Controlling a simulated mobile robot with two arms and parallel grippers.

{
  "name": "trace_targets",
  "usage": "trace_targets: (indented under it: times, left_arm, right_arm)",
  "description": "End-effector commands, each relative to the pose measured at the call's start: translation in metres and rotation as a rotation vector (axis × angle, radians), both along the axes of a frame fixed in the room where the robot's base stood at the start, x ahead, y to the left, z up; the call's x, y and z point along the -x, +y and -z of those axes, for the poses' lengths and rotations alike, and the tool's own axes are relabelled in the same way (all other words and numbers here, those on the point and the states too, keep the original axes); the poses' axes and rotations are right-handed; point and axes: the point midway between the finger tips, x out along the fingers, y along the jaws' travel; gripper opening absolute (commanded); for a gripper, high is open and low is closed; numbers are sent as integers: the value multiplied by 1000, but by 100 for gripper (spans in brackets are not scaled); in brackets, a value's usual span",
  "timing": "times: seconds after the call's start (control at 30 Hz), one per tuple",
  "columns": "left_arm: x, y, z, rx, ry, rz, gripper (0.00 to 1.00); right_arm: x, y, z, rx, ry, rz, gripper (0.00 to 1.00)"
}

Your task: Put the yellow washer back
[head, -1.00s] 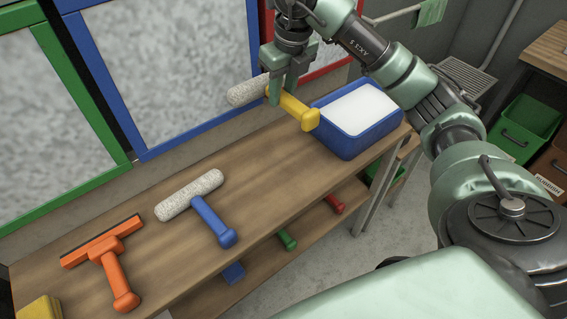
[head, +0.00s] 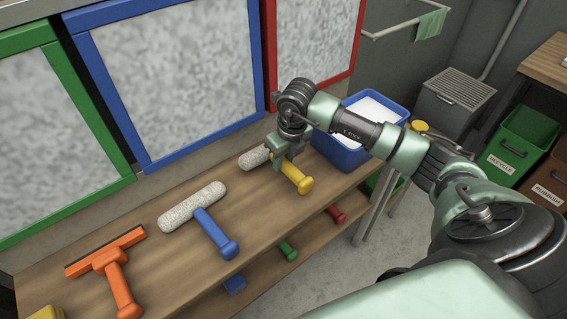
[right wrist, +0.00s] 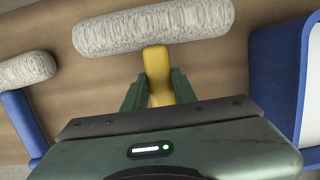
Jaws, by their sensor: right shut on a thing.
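The yellow washer has a white fluffy roller and a yellow handle (head: 298,180); its roller shows at the top of the right wrist view (right wrist: 153,28). My right gripper (head: 286,164) is shut around the yellow handle, one finger on each side in the right wrist view (right wrist: 158,92). The washer is at or just above the wooden bench (head: 262,217), left of the blue tub; I cannot tell if it touches the wood. My arm hides part of its roller in the head view. My left gripper is not in view.
A blue-handled washer (head: 213,232) and an orange squeegee (head: 115,276) lie left on the bench. The blue tub (head: 340,152) with white contents stands at the right end. Framed panes line the back. Green and red handles show on a lower shelf.

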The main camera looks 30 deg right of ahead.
Motion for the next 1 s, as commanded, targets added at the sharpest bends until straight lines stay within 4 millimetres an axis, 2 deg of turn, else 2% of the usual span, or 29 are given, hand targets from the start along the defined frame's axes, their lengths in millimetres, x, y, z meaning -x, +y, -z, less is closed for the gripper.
trace_targets:
  times: [0.13, 0.47, 0.5, 0.57, 0.87, 1.0]
  left_arm:
    - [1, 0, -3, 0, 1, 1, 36]
    - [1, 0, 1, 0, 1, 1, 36]
    - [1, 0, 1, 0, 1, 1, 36]
    - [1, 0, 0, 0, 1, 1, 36]
    - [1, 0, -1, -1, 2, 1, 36]
    - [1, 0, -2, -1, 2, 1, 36]
  right_arm:
    - [1, 0, 19, 0, 2, -1, 0]
    - [0, 0, 23, 0, 0, -1, 0]
    - [0, 0, 23, 1, 1, -1, 32]
    - [0, 0, 22, 0, 1, -1, 48]
    - [0, 0, 21, 0, 1, -1, 48]
    - [1, -1, 13, 1, -2, -1, 48]
